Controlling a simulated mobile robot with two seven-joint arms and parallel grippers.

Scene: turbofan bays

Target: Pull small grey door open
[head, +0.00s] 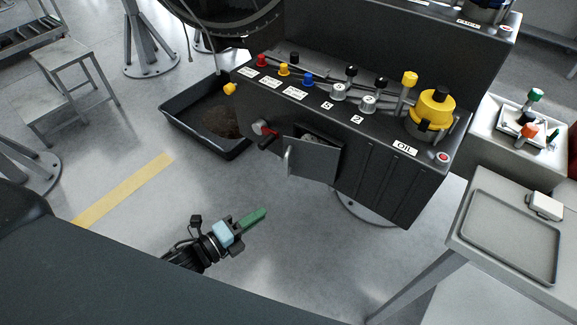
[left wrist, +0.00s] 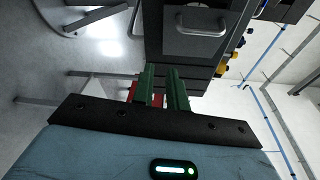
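The small grey door (head: 317,161) is on the front of the dark console. It stands partly open, tilted out from a dark opening (head: 332,147), with an upright bar handle (head: 289,161) near its left edge. The door also shows at the top of the left wrist view (left wrist: 190,46), with its handle (left wrist: 203,30). My left gripper (head: 258,214) is below and left of the door, apart from it, over the floor. Its green fingers (left wrist: 164,84) show a gap with nothing held between them. My right gripper is not in view.
The dark console (head: 385,185) carries several coloured knobs and a yellow oil cap (head: 430,110). A red-and-black lever (head: 268,139) juts out left of the door. A black tray (head: 180,120) lies on the floor at left. A grey table (head: 470,245) stands at right. Floor before the door is clear.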

